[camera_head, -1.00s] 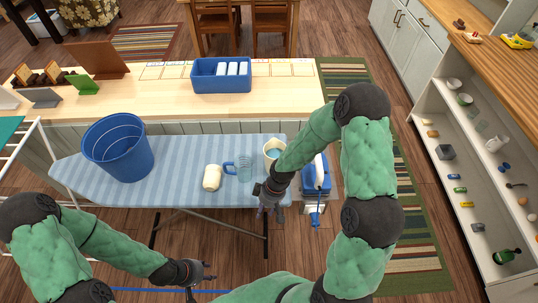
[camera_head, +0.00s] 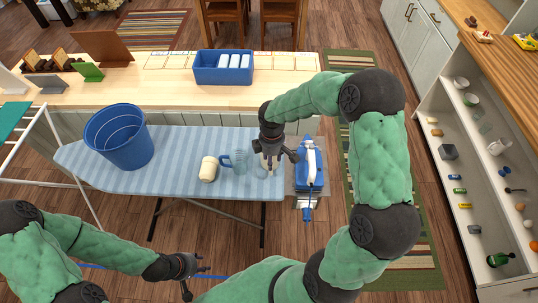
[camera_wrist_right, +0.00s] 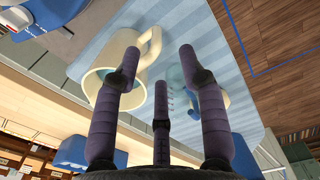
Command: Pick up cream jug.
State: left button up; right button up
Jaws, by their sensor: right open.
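The cream jug (camera_wrist_right: 107,68) has a wide rim, a loop handle and something bluish inside. In the right wrist view it is close, partly behind one finger of my right gripper (camera_wrist_right: 160,75). The fingers are spread with nothing held between them; whether one touches the jug I cannot tell. In the head view my right gripper (camera_head: 277,163) is over the right end of the ironing board and hides most of the jug. My left gripper (camera_head: 200,281) is open and empty, low in front of the board.
On the ironing board (camera_head: 170,180) are a blue bucket (camera_head: 118,140), a cream cup-like piece (camera_head: 207,169) and a clear mug with a blue handle (camera_head: 239,161), close left of my right gripper. A blue-and-white iron (camera_head: 309,165) is just right of the board.

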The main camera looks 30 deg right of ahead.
aim_at(264, 163)
notch_tip(264, 163, down, 4)
jog(key=shift+r, duration=0.1)
jog(key=shift+w+d+f, duration=0.1)
jog(key=shift+w+f, duration=0.1)
jog(key=shift+f, duration=1.2)
jog(key=shift+w+f, duration=0.15)
jog(key=shift+f, duration=1.2)
jog(key=c, duration=0.8)
grip_shut()
jog(key=shift+r, duration=0.1)
